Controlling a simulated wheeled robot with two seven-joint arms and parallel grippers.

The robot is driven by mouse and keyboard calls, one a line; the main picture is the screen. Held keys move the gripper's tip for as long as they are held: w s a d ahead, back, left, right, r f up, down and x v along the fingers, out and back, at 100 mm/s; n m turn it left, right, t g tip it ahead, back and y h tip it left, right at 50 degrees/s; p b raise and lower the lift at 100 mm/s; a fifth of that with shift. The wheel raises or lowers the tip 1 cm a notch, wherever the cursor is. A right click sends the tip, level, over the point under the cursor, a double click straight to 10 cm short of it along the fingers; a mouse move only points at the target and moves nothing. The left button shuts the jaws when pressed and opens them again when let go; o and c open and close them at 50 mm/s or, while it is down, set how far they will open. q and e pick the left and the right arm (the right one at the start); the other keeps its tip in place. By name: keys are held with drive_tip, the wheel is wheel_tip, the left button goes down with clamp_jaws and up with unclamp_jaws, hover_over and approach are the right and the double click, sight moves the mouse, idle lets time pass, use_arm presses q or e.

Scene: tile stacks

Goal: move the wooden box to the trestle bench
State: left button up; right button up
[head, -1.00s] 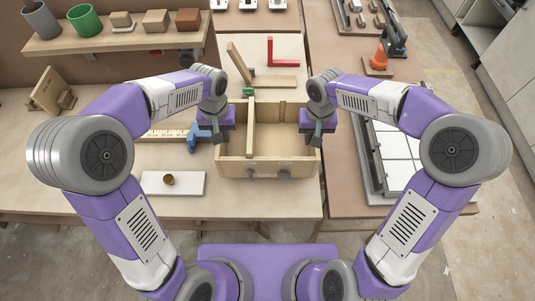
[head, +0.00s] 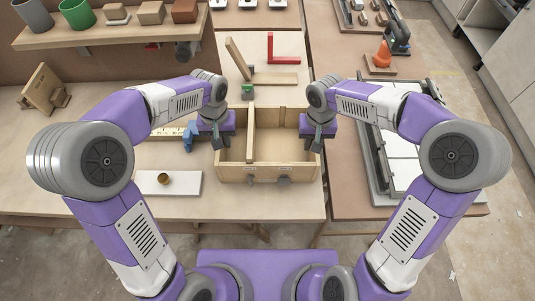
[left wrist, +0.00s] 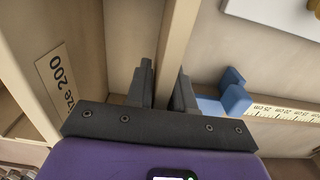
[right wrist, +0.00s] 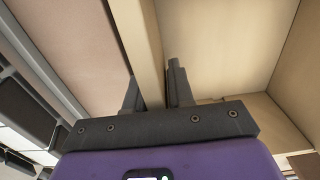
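The open wooden box (head: 268,173), with a divider inside, is on or just above the light wooden table (head: 225,205); I cannot tell which. My left gripper (head: 215,138) has its fingers on both sides of the box's left wall. In the left wrist view that wall (left wrist: 180,40) runs between the fingers with little or no gap. My right gripper (head: 318,138) holds the right wall the same way. That wall (right wrist: 140,40) shows between its fingers in the right wrist view. A brown table (head: 350,203) stands at the right; I cannot tell which surface is the trestle bench.
A white board (head: 190,185) with a small brass cup (head: 164,180) lies left of the box. A blue piece (head: 188,138) and a ruler (head: 165,131) are close to the left gripper. A green block (head: 247,91) and red square (head: 285,61) lie behind. A tile tray (head: 395,165) occupies the brown table.

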use_arm(q)
drive_tip(key=o, duration=0.3)
drive_tip(key=shift+r, duration=0.1)
use_arm(e)
drive_tip(key=o, duration=0.3)
drive_tip(key=shift+r, duration=0.1)
use_arm(q)
wheel_tip(320, 180, up, 12)
drive_tip(key=shift+f, duration=0.15)
use_arm(e)
drive_tip(key=shift+r, duration=0.25)
wheel_tip(320, 180, up, 12)
drive_tip(key=shift+f, duration=0.2)
use_arm(q)
drive_tip(key=shift+s, duration=0.1)
use_arm(e)
drive_tip(key=shift+s+f, duration=0.1)
